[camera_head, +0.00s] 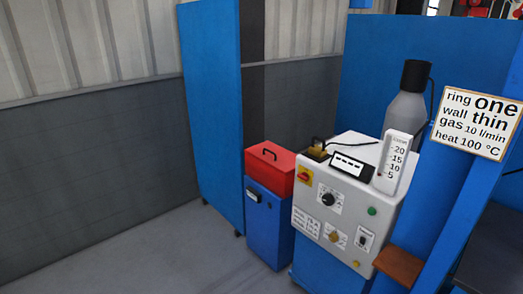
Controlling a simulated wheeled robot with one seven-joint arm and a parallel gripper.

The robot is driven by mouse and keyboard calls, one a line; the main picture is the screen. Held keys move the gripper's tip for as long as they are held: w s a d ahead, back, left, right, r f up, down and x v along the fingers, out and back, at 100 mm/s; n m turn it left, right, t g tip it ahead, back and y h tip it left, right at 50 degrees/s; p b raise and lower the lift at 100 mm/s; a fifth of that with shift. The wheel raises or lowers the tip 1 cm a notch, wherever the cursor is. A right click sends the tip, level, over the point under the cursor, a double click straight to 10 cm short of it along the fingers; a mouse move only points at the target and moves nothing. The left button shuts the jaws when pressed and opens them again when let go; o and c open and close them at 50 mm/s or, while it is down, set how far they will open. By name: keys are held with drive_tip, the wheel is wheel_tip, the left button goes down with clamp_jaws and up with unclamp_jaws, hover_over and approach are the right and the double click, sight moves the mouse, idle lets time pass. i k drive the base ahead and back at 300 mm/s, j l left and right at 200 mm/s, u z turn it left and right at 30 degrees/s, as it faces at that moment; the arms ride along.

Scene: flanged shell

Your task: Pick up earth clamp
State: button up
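A small brass-coloured piece with a black handle or cable, which looks like the earth clamp (318,153), sits on the top left of the white welding machine (310,215). A black cable runs from it to the right across the machine's top. Its jaws are too small to make out. My gripper is not in view.
A red toolbox (270,172) stands on a blue cabinet (268,222) left of the machine. A grey gas bottle (406,112), a flow gauge (394,162) and a sign (477,122) are at right. A brown ledge (398,265) juts out at front right. Floor at left is clear.

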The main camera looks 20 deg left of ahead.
sight(318, 151)
drive_tip(key=u, duration=0.45)
drive_tip(key=i+u, duration=0.45)
drive_tip(key=i+l+u, duration=0.3)
drive_tip(key=i+u, duration=0.15)
drive_tip(key=i, duration=0.15)
drive_tip(key=i+l+u, duration=0.95)
drive_tip(key=k, duration=0.05)
